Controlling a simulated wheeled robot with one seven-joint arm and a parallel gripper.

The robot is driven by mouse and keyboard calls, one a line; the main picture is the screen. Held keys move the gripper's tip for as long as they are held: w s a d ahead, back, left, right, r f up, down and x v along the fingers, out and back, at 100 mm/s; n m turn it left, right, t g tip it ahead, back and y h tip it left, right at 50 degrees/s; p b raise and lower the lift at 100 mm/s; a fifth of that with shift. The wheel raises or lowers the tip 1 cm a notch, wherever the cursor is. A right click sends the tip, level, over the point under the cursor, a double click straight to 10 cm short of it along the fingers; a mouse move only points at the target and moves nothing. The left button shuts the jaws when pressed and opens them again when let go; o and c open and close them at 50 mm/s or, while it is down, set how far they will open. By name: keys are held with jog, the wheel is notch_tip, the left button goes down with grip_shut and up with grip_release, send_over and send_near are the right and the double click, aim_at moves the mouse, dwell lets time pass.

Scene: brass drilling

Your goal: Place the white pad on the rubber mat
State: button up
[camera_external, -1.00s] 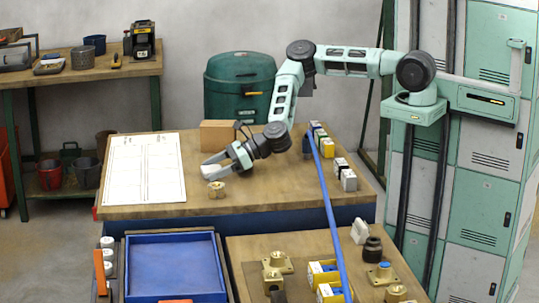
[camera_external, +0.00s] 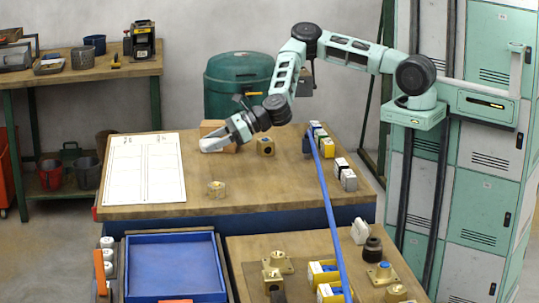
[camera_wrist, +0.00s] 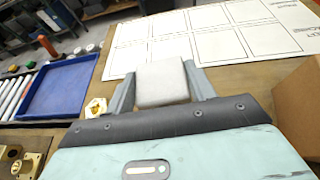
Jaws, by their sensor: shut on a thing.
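The white pad (camera_wrist: 162,84) is a small squarish block between the two fingers of my gripper (camera_wrist: 160,76) in the wrist view. My gripper is shut on its sides. In the external view the pad (camera_external: 213,143) shows at the end of the arm, over the back of the wooden bench, right of the white sheet and in front of the cardboard box. I cannot tell its exact height above the bench. I cannot pick out the rubber mat for sure; a dark flat patch (camera_external: 254,272) lies under brass parts on the front table.
The white sheet with printed boxes (camera_external: 145,170) lies on the bench's left. A cardboard box (camera_external: 226,132) stands close to my gripper. Brass fittings (camera_external: 216,189) (camera_external: 265,146) stand on the bench. A blue bar (camera_external: 325,200) crosses its right side. A blue tray (camera_external: 175,267) stands in front.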

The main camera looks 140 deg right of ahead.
aim_at(213, 141)
notch_tip(213, 141, up, 19)
jog(key=w+a+f+n+t+y+b, duration=0.25)
jog(key=w+a+f+n+y, duration=0.2)
jog(key=w+a, duration=0.5)
jog(key=w+a+f+n+t+y+b, duration=0.1)
jog(key=w+a+f+n+y+b, duration=0.3)
jog(key=w+a, duration=0.55)
jog(key=s+a+r+n+g+y+b, duration=0.1)
jog(key=a+r+n+g+y+b, duration=0.25)
jog(key=a, duration=1.05)
jog(key=s+a+r+n+g+y+b, duration=0.1)
jog(key=a+r+n+y+b, duration=0.35)
jog(key=a, duration=0.85)
jog(key=shift+n+y, duration=0.25)
jog(key=shift+y, duration=0.7)
notch_tip(213, 141, down, 34)
jog(key=shift+s+f+p, duration=0.15)
jog(key=shift+p, duration=0.95)
